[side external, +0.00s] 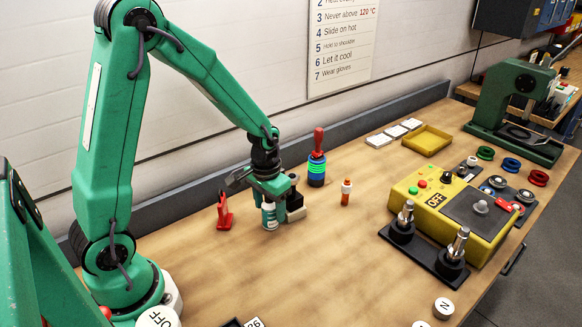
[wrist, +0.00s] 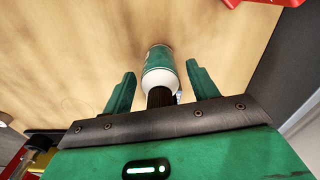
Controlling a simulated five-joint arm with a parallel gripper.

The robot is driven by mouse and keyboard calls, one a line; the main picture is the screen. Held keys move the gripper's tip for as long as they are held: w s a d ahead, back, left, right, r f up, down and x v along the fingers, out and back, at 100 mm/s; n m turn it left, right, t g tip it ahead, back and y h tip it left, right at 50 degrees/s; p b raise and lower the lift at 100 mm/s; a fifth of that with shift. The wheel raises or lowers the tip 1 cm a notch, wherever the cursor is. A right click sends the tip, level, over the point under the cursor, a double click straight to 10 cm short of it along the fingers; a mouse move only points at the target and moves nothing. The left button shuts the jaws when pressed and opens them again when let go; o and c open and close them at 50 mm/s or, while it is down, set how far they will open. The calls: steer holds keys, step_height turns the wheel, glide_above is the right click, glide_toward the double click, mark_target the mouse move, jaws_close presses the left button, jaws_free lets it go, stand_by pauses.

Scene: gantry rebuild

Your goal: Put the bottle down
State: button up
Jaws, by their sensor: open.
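The bottle (side external: 270,215) is white and green with a dark ribbed cap and stands upright on the wooden bench in the side external view. In the wrist view the bottle (wrist: 160,68) lies between the two green fingers, with a visible gap on each side. My gripper (side external: 269,200) is above and around the bottle's upper part, pointing down. In the wrist view my gripper (wrist: 160,92) is open, and neither finger visibly touches the bottle. The cap is partly hidden by the gripper in the side view.
A red stand (side external: 224,212) is close left of the bottle. A red-handled tool with coloured rings (side external: 317,168) and a small orange-and-white bottle (side external: 346,192) stand farther right.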

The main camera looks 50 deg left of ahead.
steer(key=shift+r, duration=0.1)
steer(key=r, duration=1.2)
steer(key=shift+s, duration=0.2)
steer(key=shift+r, duration=0.1)
stand_by(0.3)
steer(key=shift+s+d+r, duration=0.2)
steer(key=shift+s+r, duration=0.1)
steer(key=shift+r, duration=0.1)
steer(key=s+d+r+m+t, duration=0.1)
steer(key=s+d+r+t, duration=0.1)
steer(key=s, duration=0.4)
steer(key=s+d+r+t, duration=0.2)
steer(key=s+r+t, duration=0.1)
steer(key=s+r, duration=0.2)
steer(key=shift+s+r+m, duration=0.3)
steer(key=shift+s+m, duration=0.1)
steer(key=shift+s, duration=0.35)
steer(key=shift+o, duration=0.4)
